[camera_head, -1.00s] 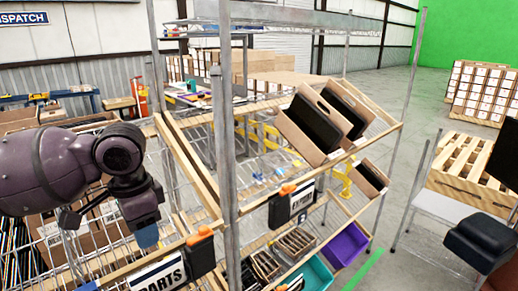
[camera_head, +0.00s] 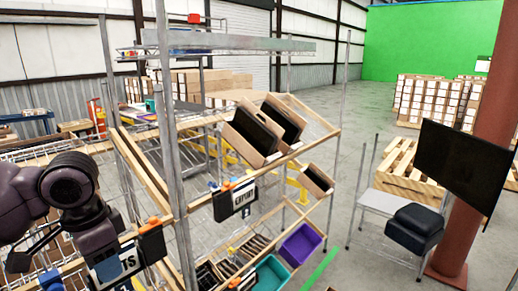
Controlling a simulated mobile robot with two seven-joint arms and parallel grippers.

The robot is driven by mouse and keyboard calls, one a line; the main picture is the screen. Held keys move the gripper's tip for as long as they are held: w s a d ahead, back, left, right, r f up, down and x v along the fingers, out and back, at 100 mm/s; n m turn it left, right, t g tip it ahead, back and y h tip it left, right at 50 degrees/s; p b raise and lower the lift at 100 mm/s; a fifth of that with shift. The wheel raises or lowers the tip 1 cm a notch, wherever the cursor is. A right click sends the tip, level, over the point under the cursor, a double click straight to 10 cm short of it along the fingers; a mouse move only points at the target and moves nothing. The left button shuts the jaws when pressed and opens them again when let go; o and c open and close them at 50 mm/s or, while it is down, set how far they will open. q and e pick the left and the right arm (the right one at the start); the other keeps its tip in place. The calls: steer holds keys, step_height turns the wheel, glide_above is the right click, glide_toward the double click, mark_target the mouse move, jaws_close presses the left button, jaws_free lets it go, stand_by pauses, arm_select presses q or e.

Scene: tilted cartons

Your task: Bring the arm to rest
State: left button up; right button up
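My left arm comes in at the left edge. My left gripper (camera_head: 28,262) is at the lower left, in front of the wire rack and close to the left sign (camera_head: 118,264). Its fingers are small and dark here, and I cannot tell whether they are open or shut. I see nothing clearly held in it. My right arm and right gripper are not in view.
A wire rack (camera_head: 170,120) with tilted shelves stands in front. Tilted cartons (camera_head: 247,150) with dark contents sit on its upper shelf. A purple bin (camera_head: 300,245) and a teal bin (camera_head: 272,275) are below. A cart with a monitor (camera_head: 462,165) stands right, beyond open floor.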

arm_select(q)
steer(key=w+d+r+m+t+h, duration=0.1)
steer(key=w+d+t+h, duration=0.3)
steer(key=w, duration=0.4)
steer(key=w+d+r+m+t+h, duration=0.1)
steer(key=w+d+m+t+h, duration=0.15)
steer(key=w+t, duration=0.45)
steer(key=s+a+f+n+t+y, duration=0.25)
steer(key=s+f, duration=0.25)
steer(key=f, duration=0.7)
steer(key=s+a+f+n+t+y, duration=0.1)
steer(key=s+a+f+n+y, duration=0.25)
steer(key=f, duration=0.85)
steer(key=s+a+f+n+g, duration=0.1)
steer(key=s+f+n, duration=0.1)
steer(key=s+f, duration=0.5)
steer(key=s+a+f+n+g+y+b, duration=0.1)
steer(key=s+f+n+g, duration=0.1)
steer(key=s+f, duration=0.5)
steer(key=s+n, duration=0.1)
steer(key=s, duration=0.3)
steer(key=shift+s+f, duration=0.15)
steer(key=shift+s, duration=0.25)
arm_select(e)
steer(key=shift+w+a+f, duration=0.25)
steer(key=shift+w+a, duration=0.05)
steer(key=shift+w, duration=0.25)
arm_select(q)
steer(key=shift+g, duration=0.25)
